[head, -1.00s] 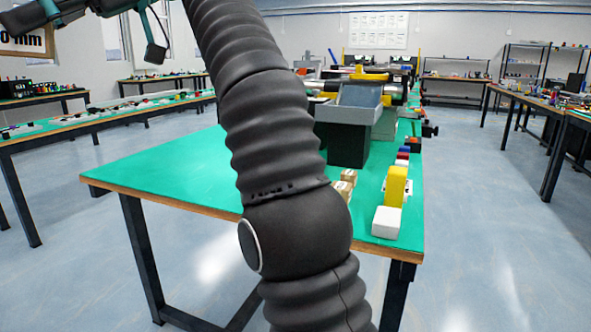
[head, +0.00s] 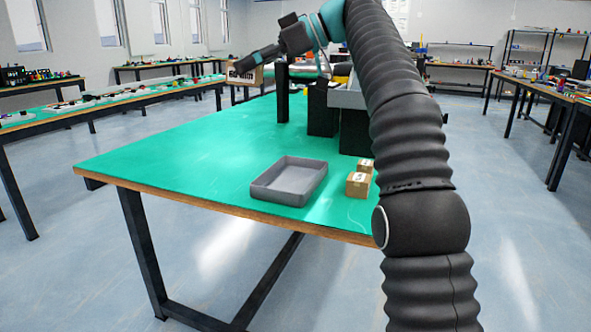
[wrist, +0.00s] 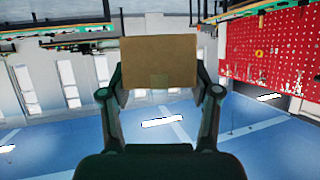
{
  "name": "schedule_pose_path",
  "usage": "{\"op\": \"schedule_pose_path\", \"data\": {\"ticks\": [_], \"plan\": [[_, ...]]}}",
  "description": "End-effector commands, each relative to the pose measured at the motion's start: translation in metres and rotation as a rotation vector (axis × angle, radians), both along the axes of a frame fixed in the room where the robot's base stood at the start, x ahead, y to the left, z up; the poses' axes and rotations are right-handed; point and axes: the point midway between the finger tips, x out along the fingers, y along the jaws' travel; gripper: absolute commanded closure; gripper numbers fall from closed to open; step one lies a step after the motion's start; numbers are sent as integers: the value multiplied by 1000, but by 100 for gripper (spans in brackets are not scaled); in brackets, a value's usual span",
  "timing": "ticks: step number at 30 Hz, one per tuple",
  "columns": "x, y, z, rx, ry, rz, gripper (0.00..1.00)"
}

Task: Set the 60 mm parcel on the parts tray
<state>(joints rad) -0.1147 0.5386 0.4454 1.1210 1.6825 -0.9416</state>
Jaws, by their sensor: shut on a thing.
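My gripper (head: 255,64) is shut on a brown cardboard parcel (head: 240,75), held in the air at the upper left in the head view. In the wrist view the parcel (wrist: 158,60) sits between the two dark fingers, one at each side. Its size marking cannot be read now. The grey parts tray (head: 262,191) lies on the green table, near its front edge; it looks empty. The parcel is up and to the left of the tray in the picture, apart from it.
Two small cardboard boxes (head: 358,185) (head: 366,166) stand just right of the tray. Dark conveyor supports (head: 322,110) stand behind it. The green table (head: 180,165) is bare left of the tray. My arm covers the table's right part.

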Motion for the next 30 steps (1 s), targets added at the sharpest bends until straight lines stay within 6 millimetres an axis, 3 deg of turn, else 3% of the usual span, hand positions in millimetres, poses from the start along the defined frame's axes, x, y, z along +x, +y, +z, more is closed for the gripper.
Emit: {"op": "schedule_pose_path", "data": {"ticks": [1,6,9,13,16,20,30], "plan": [[24,-7,-21,-11,4,-42,76],[90,-27,-76,-52,3,-164,76],[117,-39,-102,-75,-1,-219,76],[140,-49,-124,-95,-6,-264,76],[147,-53,-133,-103,-8,-279,76],[143,-56,-144,-106,-10,-286,76],[100,-63,-170,-106,-10,-285,76]]}}
